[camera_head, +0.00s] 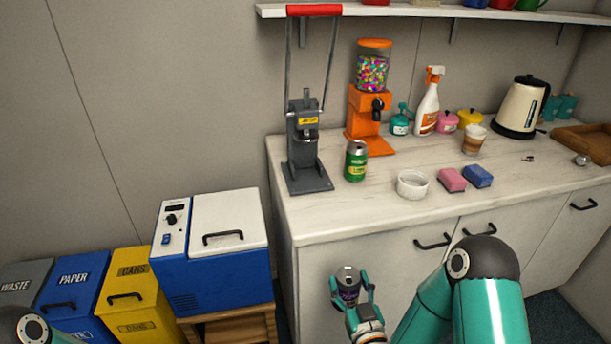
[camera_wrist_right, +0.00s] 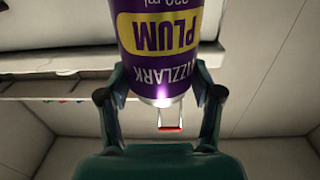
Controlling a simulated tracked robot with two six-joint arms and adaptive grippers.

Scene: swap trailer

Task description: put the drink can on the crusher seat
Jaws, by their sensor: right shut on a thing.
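My right gripper (camera_head: 352,294) is shut on a purple drink can (camera_head: 347,282), low in front of the cabinet and below the counter top. The can looks roughly upright in the head view. In the right wrist view the purple can (camera_wrist_right: 160,40), with a yellow PLUM label, sits between the two fingers (camera_wrist_right: 160,95). The grey can crusher (camera_head: 304,140) stands at the counter's left end, its red-gripped handle (camera_head: 314,10) raised. Its seat, low between the uprights, is hard to make out and I see nothing on it. My left gripper is out of view.
A green can (camera_head: 356,161) stands on the counter (camera_head: 330,215) just right of the crusher. An orange candy dispenser (camera_head: 366,120), white bowl (camera_head: 412,184) and sponges stand further right. A blue cooler (camera_head: 215,285) and bins, including yellow CANS (camera_head: 135,300), stand left.

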